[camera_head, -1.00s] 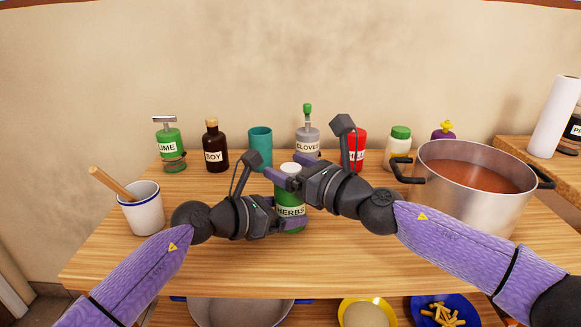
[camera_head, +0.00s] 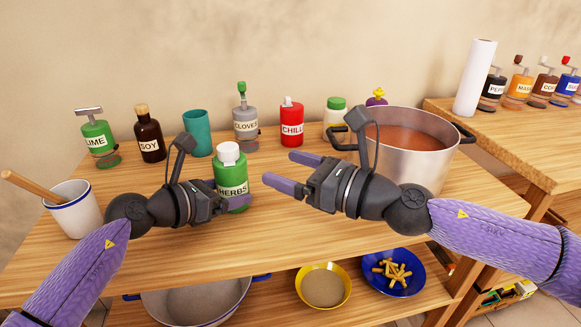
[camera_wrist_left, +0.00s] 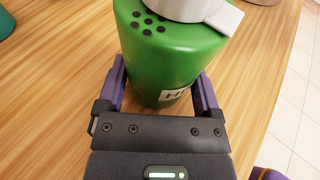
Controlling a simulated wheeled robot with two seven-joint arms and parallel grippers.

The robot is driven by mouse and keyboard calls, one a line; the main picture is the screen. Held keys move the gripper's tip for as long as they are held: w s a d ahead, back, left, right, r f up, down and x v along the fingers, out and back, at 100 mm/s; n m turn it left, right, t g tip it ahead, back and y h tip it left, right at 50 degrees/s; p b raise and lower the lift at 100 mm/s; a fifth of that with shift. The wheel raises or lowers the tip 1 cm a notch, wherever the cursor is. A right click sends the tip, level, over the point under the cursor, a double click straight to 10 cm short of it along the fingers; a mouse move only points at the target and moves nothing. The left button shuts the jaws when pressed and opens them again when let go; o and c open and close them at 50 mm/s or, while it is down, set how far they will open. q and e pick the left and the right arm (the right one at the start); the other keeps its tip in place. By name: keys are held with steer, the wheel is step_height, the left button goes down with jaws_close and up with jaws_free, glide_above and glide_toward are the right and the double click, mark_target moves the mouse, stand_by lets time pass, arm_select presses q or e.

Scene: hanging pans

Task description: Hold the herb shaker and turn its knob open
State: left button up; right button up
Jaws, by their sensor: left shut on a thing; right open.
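The herb shaker (camera_head: 231,180) is a green bottle labelled HERBS, upright over the wooden table. Its white knob (camera_head: 228,153) sits on top. My left gripper (camera_head: 236,194) is shut around the shaker's body from the left. In the left wrist view, the green body (camera_wrist_left: 165,65) is between both fingers. The white knob (camera_wrist_left: 190,8) has a tab pointing right, and several dark holes (camera_wrist_left: 147,22) show uncovered on the top. My right gripper (camera_head: 285,171) is open and empty, to the right of the shaker and apart from it. Whether the shaker's base touches the table is unclear.
Lime (camera_head: 98,138), soy (camera_head: 149,137), cloves (camera_head: 245,122) and chili (camera_head: 291,124) containers stand behind, with a teal cup (camera_head: 197,134). A soup pot (camera_head: 418,165) is at right, a white mug (camera_head: 76,212) at left. The front tabletop is clear.

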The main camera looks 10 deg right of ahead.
arm_select(q)
steer(key=o, duration=1.1)
steer(key=shift+c, duration=0.2)
